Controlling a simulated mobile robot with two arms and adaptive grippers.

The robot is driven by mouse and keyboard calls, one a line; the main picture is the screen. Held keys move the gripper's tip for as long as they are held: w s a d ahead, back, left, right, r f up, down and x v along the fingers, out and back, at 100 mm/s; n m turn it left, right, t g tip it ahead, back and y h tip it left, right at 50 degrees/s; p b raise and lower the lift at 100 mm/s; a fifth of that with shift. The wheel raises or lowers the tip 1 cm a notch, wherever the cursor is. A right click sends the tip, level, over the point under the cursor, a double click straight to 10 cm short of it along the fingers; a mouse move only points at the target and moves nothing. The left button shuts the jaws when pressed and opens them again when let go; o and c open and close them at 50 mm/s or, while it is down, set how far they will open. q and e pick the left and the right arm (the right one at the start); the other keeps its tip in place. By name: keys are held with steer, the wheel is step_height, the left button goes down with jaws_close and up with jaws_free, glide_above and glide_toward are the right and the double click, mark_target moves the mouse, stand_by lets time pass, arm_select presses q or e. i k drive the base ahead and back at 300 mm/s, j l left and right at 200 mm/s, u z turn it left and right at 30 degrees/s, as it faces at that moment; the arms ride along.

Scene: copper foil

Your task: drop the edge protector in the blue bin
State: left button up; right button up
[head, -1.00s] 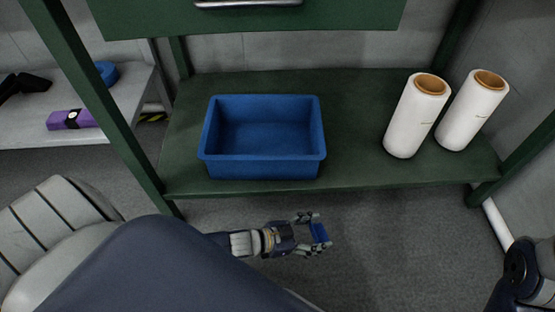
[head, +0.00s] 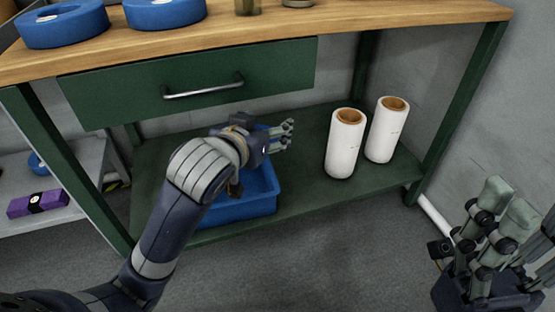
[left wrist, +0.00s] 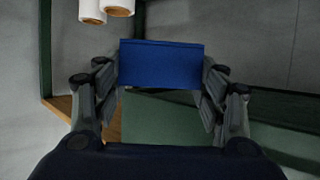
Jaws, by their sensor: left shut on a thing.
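The blue bin (head: 258,207) stands on the green lower shelf, partly hidden behind my left arm. My left gripper (head: 285,136) is above the bin's back right part, pointing right. It is shut on the edge protector, a blue rectangular piece (left wrist: 161,64) held between both fingers in the left wrist view. In the head view the piece is hidden behind the gripper. My right gripper (head: 510,215) is at the lower right, fingers up, apart and empty, away from the bin.
Two white rolls (head: 345,143) stand on the shelf right of the bin. The wooden bench top (head: 300,32) and green drawer (head: 190,82) are above the shelf. A grey shelf with a purple box (head: 38,203) is at the left. Floor in front is clear.

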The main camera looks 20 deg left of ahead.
mark_target(222, 196)
steer(key=l+u, duration=0.15)
steer(key=u, duration=0.2)
steer(key=l+u, duration=0.1)
steer(key=u, duration=0.25)
steer(key=l+u, duration=0.15)
steer(key=u, duration=0.15)
